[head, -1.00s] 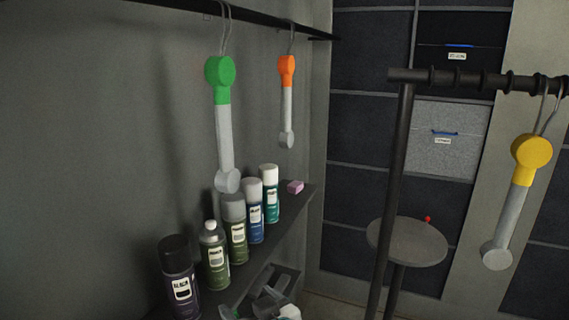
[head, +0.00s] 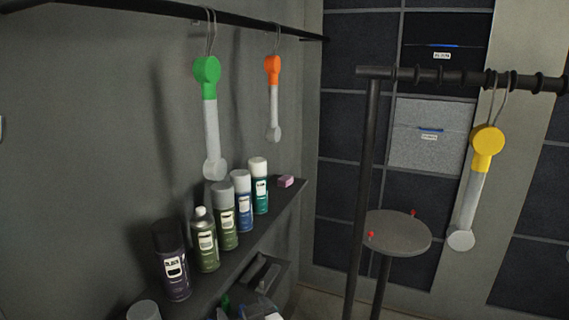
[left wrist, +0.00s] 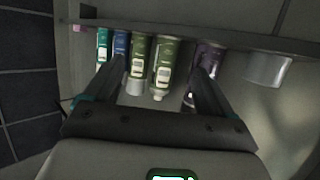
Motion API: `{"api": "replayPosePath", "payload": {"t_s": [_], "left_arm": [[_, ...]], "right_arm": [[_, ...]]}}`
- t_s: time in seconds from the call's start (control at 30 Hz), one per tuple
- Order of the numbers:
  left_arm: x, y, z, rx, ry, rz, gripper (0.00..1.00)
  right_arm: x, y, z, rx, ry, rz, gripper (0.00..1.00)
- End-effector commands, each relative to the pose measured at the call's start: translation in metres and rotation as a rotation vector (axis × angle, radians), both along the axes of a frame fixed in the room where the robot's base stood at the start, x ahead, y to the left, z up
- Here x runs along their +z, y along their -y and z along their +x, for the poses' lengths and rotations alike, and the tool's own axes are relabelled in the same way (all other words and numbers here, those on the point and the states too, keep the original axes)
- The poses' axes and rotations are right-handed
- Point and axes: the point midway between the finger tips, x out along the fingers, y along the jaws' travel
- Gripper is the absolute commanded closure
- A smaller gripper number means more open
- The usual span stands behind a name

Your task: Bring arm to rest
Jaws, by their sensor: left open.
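My left gripper (left wrist: 160,68) shows in the left wrist view with its two dark fingers spread apart. Nothing is held between them. Several spray cans stand in the background beyond the fingers, and no contact with them shows. In the head view neither gripper can be made out clearly. My right gripper is in neither view.
A dark shelf (head: 240,255) on the left wall bears a black-capped can (head: 172,262), other spray cans and a pink block (head: 286,181). Green (head: 207,75), orange (head: 273,70) and yellow (head: 486,140) jointed arms hang from rails. A round stool (head: 398,235) stands right.

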Motion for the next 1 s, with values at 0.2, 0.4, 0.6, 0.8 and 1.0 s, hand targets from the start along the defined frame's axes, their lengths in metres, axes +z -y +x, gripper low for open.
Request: {"api": "replayPosePath", "payload": {"t_s": [0.2, 0.4, 0.6, 0.8, 1.0], "left_arm": [[-0.078, -0.017, 0.006, -0.131, -0.107, -0.046, 0.16], [-0.18, -0.033, -0.026, -0.27, -0.325, -0.165, 0.16], [-0.292, -0.044, -0.136, -0.389, -0.719, -0.416, 0.16], [-0.33, -0.04, -0.239, -0.431, -1.016, -0.617, 0.16], [-0.334, -0.038, -0.27, -0.443, -1.104, -0.677, 0.16]], "right_arm": [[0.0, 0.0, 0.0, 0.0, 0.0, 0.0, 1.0], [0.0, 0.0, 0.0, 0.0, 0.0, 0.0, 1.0], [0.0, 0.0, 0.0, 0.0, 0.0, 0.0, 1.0], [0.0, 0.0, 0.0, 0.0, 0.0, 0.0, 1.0], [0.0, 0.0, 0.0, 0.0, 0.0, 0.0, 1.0]]}}
